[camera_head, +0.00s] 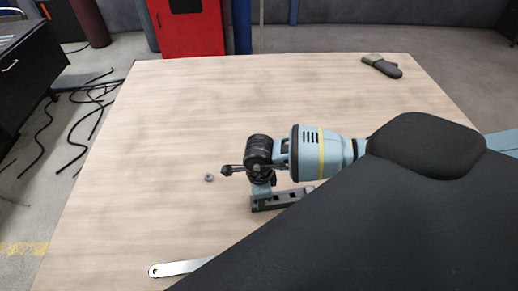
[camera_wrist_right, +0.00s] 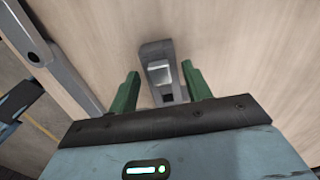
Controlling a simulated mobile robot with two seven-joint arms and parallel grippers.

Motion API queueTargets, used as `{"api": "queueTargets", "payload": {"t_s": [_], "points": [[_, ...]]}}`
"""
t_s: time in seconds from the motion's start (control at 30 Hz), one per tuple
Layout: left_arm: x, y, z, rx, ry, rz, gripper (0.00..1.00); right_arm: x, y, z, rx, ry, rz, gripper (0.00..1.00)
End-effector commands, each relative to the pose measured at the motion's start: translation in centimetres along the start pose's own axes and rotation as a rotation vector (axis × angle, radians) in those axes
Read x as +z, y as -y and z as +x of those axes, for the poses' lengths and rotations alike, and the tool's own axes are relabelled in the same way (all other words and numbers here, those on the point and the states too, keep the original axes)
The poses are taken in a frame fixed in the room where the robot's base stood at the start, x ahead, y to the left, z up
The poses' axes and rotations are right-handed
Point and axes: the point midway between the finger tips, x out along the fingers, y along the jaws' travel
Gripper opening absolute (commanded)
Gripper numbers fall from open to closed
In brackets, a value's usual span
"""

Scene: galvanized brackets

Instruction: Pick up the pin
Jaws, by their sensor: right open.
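No thing in view is clearly recognisable as the pin. A small grey round piece (camera_head: 209,177) lies on the table, left of my right gripper (camera_head: 262,190). That gripper points down at a grey metal piece (camera_head: 290,197) lying on the table.
A pale flat strip (camera_head: 178,267) with a hole lies near the table's front, partly hidden by my right arm. A dark grey object (camera_head: 382,66) lies at the back right. Cables lie on the floor at left.

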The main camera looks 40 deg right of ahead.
Motion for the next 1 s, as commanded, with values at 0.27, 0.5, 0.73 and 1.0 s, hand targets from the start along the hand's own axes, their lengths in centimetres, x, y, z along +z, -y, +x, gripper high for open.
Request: {"api": "queueTargets", "payload": {"t_s": [0.27,0.5,0.73,1.0], "points": [[-0.1,0.0,0.0,0.0,-0.001,0.0,0.54,0.0,0.0,0.0,-0.001,0.0,0.0,0.37],[-0.1,0.0,0.0,0.0,-0.001,0.0,0.54,0.0,0.0,-0.1,-0.001,0.0,0.0,0.06],[-0.1,0.0,0.0,0.0,-0.001,0.0,0.54,0.0,0.1,-0.1,-0.001,0.001,0.0,0.0],[-0.1,0.0,0.0,0.0,-0.001,0.0,0.54,0.1,0.1,-1.1,-0.004,0.002,0.0,0.0]]}}
